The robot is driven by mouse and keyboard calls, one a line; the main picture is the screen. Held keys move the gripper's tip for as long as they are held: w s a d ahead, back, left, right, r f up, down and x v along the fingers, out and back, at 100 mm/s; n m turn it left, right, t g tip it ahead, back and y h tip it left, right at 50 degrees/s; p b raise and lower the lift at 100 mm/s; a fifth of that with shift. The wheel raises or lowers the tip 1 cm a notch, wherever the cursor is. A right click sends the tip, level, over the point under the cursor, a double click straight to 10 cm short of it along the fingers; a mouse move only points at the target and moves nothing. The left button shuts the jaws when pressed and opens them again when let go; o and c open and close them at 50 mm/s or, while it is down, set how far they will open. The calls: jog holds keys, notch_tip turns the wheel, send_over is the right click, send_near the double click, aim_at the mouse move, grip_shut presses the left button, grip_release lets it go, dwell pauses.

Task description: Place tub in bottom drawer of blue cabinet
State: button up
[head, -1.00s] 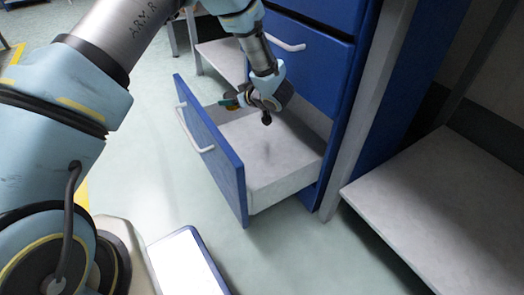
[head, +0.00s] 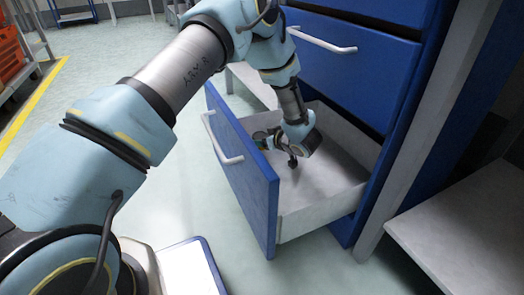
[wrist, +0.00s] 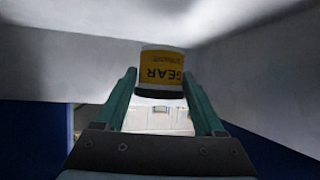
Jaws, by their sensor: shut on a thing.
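The tub (wrist: 162,72) has a yellow label reading "GEAR", upside down in the wrist view, with a white band and a dark end. My gripper (wrist: 163,85) is shut on it, one green finger on each side. In the head view my gripper (head: 264,138) is inside the pulled-out bottom drawer (head: 316,205), near the blue front panel and above the pale floor. The tub is small and mostly hidden there. I cannot tell whether it touches the drawer. The blue cabinet (head: 355,70) stands behind, its upper drawer shut.
A grey shelf (head: 460,225) stands at the right beside a grey upright post (head: 425,130). Orange totes (head: 10,55) sit on a rack at the far left. The drawer's pale floor is bare where it shows. Open floor lies left of the drawer.

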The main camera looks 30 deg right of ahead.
jog(key=shift+f+b, duration=0.5)
jog(key=shift+f, duration=1)
jog(key=shift+f, duration=0.1)
jog(key=o, duration=1.5)
jog(key=shift+c, duration=0.2)
jog(key=shift+s+r, duration=0.15)
jog(key=shift+r, duration=0.1)
jog(key=p+v, duration=0.5)
jog(key=v, duration=0.5)
jog(key=shift+s+r, duration=0.1)
jog(key=shift+s, duration=0.15)
jog(key=shift+s+d+r, duration=0.1)
jog(key=shift+s+r, duration=0.05)
jog(key=shift+s, duration=0.35)
